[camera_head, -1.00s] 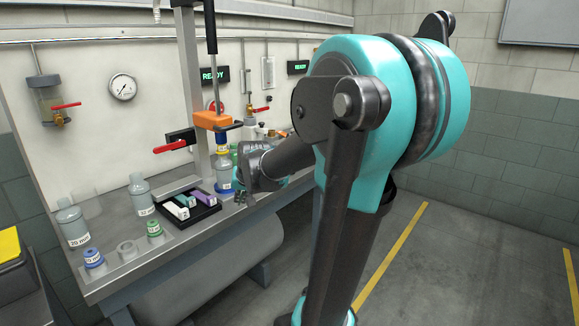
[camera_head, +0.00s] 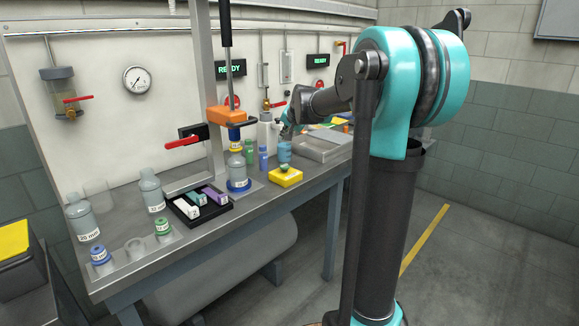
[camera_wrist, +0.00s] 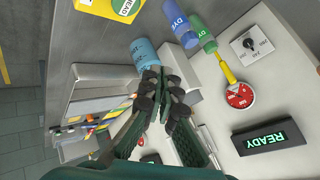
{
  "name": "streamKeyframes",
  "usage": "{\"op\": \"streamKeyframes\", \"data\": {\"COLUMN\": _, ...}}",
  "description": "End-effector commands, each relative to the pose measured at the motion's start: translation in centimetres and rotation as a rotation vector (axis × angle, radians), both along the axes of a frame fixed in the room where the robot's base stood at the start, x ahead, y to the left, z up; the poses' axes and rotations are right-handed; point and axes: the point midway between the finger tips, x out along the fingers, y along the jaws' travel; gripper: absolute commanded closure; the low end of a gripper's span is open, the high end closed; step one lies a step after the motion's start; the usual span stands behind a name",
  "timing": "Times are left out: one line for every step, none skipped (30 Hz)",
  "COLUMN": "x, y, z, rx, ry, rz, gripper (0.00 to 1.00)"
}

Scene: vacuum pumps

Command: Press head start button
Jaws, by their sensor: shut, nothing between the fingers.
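In the wrist view the yellow box (camera_wrist: 108,8) shows only in part at the top edge, with a printed label partly readable as "HEAD". My gripper (camera_wrist: 163,84) is shut and empty in the wrist view. In the head view my gripper (camera_head: 287,130) is small and partly hard to make out, above and behind the yellow box, near the back panel. It is apart from the box.
A blue cup (camera_head: 284,152) stands behind the yellow box, below my gripper. Green (camera_head: 249,152) and blue (camera_head: 263,158) dye bottles stand left of it. A grey-lidded case (camera_head: 322,145) is to the right. A black tray (camera_head: 204,214) with small boxes lies left.

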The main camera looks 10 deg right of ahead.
Motion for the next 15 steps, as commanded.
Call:
{"op": "streamKeyframes", "data": {"x": 0.0, "y": 0.0, "z": 0.0, "rx": 0.000, "ry": 0.000, "rz": 0.000, "gripper": 1.00}}
{"op": "streamKeyframes", "data": {"x": 0.0, "y": 0.0, "z": 0.0, "rx": -0.001, "ry": 0.000, "rz": 0.001, "gripper": 1.00}}
{"op": "streamKeyframes", "data": {"x": 0.0, "y": 0.0, "z": 0.0, "rx": -0.001, "ry": 0.000, "rz": 0.001, "gripper": 1.00}}
{"op": "streamKeyframes", "data": {"x": 0.0, "y": 0.0, "z": 0.0, "rx": -0.001, "ry": 0.000, "rz": 0.001, "gripper": 1.00}}
{"op": "streamKeyframes", "data": {"x": 0.0, "y": 0.0, "z": 0.0, "rx": -0.001, "ry": 0.000, "rz": 0.001, "gripper": 1.00}}
{"op": "streamKeyframes", "data": {"x": 0.0, "y": 0.0, "z": -0.1, "rx": -0.001, "ry": 0.000, "rz": 0.000, "gripper": 1.00}}
{"op": "streamKeyframes", "data": {"x": 0.0, "y": 0.0, "z": -0.1, "rx": -0.001, "ry": 0.000, "rz": 0.000, "gripper": 1.00}}
{"op": "streamKeyframes", "data": {"x": 0.0, "y": 0.0, "z": -0.2, "rx": -0.001, "ry": 0.000, "rz": 0.000, "gripper": 1.00}}
{"op": "streamKeyframes", "data": {"x": 0.0, "y": 0.0, "z": -0.4, "rx": -0.001, "ry": 0.000, "rz": 0.000, "gripper": 1.00}}
{"op": "streamKeyframes", "data": {"x": 0.0, "y": 0.0, "z": -0.5, "rx": -0.001, "ry": 0.000, "rz": 0.000, "gripper": 1.00}}
{"op": "streamKeyframes", "data": {"x": 0.0, "y": 0.0, "z": -0.8, "rx": -0.001, "ry": 0.000, "rz": 0.000, "gripper": 1.00}}
{"op": "streamKeyframes", "data": {"x": 0.0, "y": 0.0, "z": -1.1, "rx": -0.001, "ry": 0.000, "rz": 0.000, "gripper": 1.00}}
{"op": "streamKeyframes", "data": {"x": 0.0, "y": 0.0, "z": -1.4, "rx": -0.001, "ry": 0.000, "rz": 0.000, "gripper": 1.00}}
{"op": "streamKeyframes", "data": {"x": 0.0, "y": 0.0, "z": -1.8, "rx": -0.002, "ry": 0.000, "rz": 0.001, "gripper": 1.00}}
{"op": "streamKeyframes", "data": {"x": -0.1, "y": 0.0, "z": -2.3, "rx": -0.002, "ry": 0.000, "rz": 0.001, "gripper": 1.00}}
